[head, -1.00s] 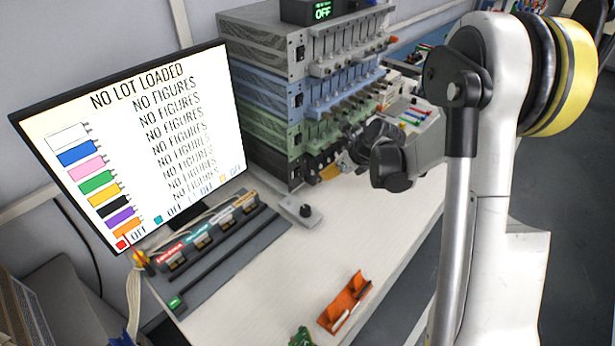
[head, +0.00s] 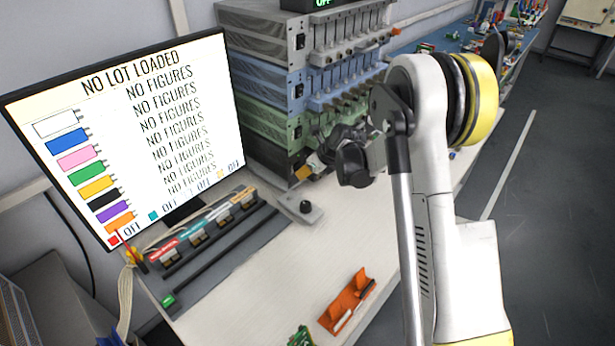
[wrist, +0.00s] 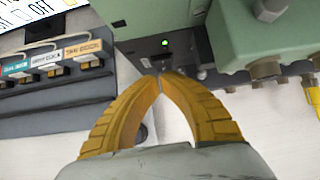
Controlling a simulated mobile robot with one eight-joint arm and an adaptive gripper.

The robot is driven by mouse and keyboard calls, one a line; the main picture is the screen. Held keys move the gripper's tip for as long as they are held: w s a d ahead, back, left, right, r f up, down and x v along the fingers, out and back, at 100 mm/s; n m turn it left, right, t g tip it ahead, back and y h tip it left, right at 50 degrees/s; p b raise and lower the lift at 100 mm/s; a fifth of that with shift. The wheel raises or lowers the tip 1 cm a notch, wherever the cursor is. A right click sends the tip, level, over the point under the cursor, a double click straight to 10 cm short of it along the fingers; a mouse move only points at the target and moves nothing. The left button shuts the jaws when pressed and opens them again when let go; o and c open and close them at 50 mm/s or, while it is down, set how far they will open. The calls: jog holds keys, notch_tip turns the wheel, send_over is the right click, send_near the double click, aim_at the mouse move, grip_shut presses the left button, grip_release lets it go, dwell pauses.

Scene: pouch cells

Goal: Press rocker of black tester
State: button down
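The black tester (wrist: 190,55) is the lowest unit of the stack, under the green tester (head: 265,130). In the wrist view a small green light glows on its dark front. My gripper (wrist: 160,76) has its two yellow fingers brought together at the tips, with nothing seen between them. The tips are right at the black tester's front, just below the light; I cannot tell whether they touch it. I cannot make out the rocker clearly; the fingertips may cover it. In the head view my wrist hides much of the black tester.
The blue tester (head: 262,88) and grey tester (head: 262,45) stand above. A monitor (head: 130,135) reads "NO LOT LOADED". A dark rack with labelled holders (head: 215,240), a small box with a black knob (head: 305,207) and an orange tray (head: 348,300) lie on the white bench.

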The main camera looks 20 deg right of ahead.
jog(key=shift+w+a+f+b, duration=0.3)
jog(key=shift+w+f+b, duration=0.05)
jog(key=shift+f+b, duration=0.1)
jog(key=shift+r, duration=0.35)
jog(key=shift+r+p, duration=0.55)
jog(key=shift+r, duration=0.1)
